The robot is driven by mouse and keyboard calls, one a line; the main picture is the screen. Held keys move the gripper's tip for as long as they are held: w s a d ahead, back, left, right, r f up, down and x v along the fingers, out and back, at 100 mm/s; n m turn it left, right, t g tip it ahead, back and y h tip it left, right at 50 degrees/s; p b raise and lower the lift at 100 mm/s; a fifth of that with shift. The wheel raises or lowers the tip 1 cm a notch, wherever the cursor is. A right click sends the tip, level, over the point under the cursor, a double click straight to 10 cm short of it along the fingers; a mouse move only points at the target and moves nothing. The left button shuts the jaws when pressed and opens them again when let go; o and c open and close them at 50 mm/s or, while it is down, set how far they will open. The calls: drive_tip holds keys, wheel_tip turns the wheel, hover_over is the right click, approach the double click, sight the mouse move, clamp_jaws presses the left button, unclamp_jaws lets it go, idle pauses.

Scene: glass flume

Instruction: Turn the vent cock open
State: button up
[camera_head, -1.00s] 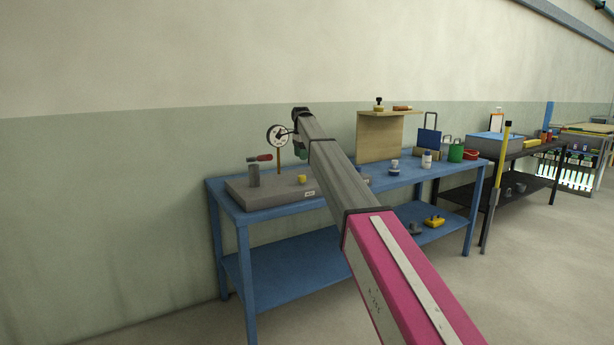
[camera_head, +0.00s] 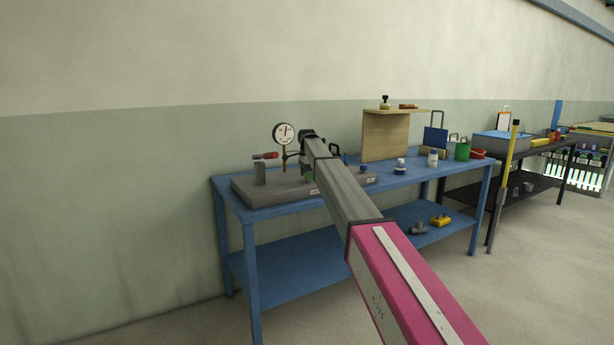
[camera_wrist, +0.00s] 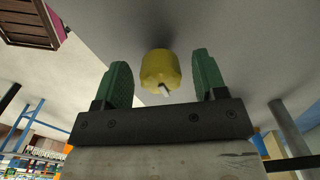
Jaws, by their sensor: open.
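A yellow round knob (camera_wrist: 160,69) with a small pale pointer shows in the wrist view, probably the vent cock. It lies between the green fingers of my gripper (camera_wrist: 160,60), which is open, with a gap on each side. In the head view my gripper (camera_head: 306,173) is low over the grey block (camera_head: 280,190) on the blue bench, and the yellow knob is hidden there behind my arm. A grey post (camera_head: 260,173) with a red handle (camera_head: 265,156) stands at the block's left end. A round dial gauge (camera_head: 284,133) stands behind the block.
The blue bench (camera_head: 236,205) stands along the wall. A wooden stand (camera_head: 385,137), a white bottle (camera_head: 433,158) and a green container (camera_head: 462,151) are to the right of my arm. A yellow-topped pole (camera_head: 510,165) stands by the dark bench. The floor in front is clear.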

drive_tip(key=c, duration=0.9)
drive_tip(key=n, duration=0.4)
drive_tip(key=shift+n, duration=0.3)
drive_tip(key=n, duration=0.4)
drive_tip(key=shift+s+d+n, duration=0.1)
drive_tip(key=shift+n, duration=0.2)
drive_tip(key=n, duration=0.4)
drive_tip(key=shift+r+n, duration=0.1)
drive_tip(key=shift+n, duration=0.2)
drive_tip(key=shift+d+n, duration=0.1)
drive_tip(key=shift+n, duration=2)
